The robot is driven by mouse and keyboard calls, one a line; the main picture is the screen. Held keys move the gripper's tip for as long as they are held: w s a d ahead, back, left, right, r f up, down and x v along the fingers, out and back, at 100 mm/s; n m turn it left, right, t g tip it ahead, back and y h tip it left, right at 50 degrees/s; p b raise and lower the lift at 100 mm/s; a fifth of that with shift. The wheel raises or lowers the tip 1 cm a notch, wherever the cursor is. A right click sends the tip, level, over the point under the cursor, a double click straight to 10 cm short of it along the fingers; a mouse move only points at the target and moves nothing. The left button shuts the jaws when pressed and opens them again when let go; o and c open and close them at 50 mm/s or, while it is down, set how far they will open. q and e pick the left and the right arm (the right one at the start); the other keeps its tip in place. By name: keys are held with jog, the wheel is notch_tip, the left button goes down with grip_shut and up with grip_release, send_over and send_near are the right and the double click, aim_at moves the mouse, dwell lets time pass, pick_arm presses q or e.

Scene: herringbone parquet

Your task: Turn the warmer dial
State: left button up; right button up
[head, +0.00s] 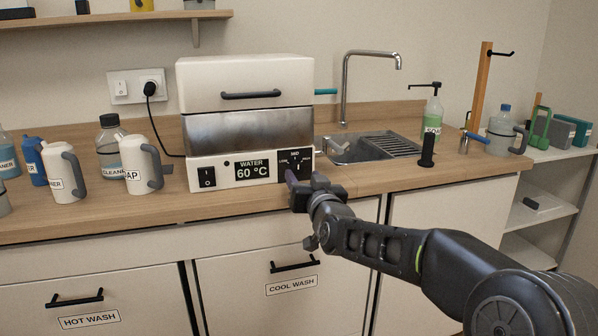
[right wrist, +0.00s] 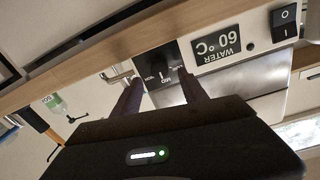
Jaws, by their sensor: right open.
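The warmer (head: 245,110) is a white box with a steel band and a dark lid handle, standing on the wooden counter. Its front shows a display reading WATER 60 °C (head: 252,170). The black dial panel (head: 295,156) is at the right end of the front, with MID marked at the top. My right gripper (head: 303,180) is open just in front of the panel and partly hides it. In the right wrist view, which is upside down, the dial panel (right wrist: 163,74) shows between the two open fingers. I cannot tell whether they touch the dial. My left gripper is not in view.
The rocker switch (head: 207,177) is at the front's left end. White jugs (head: 140,163) and bottles stand left of the warmer. A sink (head: 352,148) with a tap and a soap bottle (head: 433,115) is to the right. Cabinet handles (head: 293,265) stick out below the counter.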

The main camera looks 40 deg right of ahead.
aim_at(298, 170)
jog(key=x, duration=0.5)
jog(key=shift+c, duration=0.2)
grip_shut()
dwell(0.3)
